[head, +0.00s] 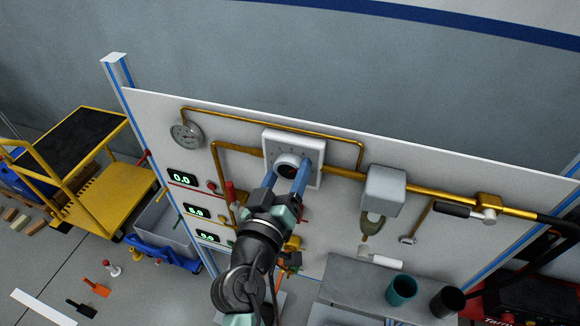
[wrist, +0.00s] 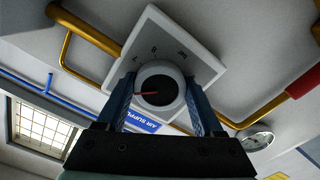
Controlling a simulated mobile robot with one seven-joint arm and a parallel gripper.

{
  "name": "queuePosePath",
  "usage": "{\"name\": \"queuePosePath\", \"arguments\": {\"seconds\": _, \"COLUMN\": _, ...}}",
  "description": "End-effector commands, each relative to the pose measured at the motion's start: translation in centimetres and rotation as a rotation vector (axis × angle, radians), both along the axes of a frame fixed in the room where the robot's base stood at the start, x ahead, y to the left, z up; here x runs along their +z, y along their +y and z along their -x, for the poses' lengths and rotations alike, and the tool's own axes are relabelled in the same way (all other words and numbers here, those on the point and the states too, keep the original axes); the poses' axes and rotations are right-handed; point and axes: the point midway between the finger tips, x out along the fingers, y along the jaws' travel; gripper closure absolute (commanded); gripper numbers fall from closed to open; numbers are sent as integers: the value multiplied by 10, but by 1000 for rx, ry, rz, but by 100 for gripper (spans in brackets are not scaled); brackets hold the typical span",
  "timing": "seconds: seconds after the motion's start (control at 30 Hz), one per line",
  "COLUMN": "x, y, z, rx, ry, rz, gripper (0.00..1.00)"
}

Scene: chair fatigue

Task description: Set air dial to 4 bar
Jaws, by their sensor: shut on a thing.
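The air dial (head: 288,165) is a round knob on a white square plate (head: 312,148) on the upright panel. The fingers also show in the wrist view (wrist: 160,100). A round gauge (head: 186,134) sits on the panel to the left; its reading is too small to tell.
Brass pipes (head: 345,172) run along the panel around the dial. A grey box (head: 384,190) is to the right. Three green number displays (head: 182,178) are at the left. A grey shelf (head: 345,278) with cups (head: 401,290) is below right.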

Motion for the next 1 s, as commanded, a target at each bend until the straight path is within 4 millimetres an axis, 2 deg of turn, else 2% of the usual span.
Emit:
{"name": "queuePosePath", "arguments": {"seconds": 0.6, "x": 1, "y": 0, "z": 0, "rx": 0, "ry": 177, "rz": 542, "gripper": 87}}
{"name": "queuePosePath", "arguments": {"seconds": 1.0, "x": 0, "y": 0, "z": 0, "rx": 2, "ry": 246, "rz": 753, "gripper": 87}}
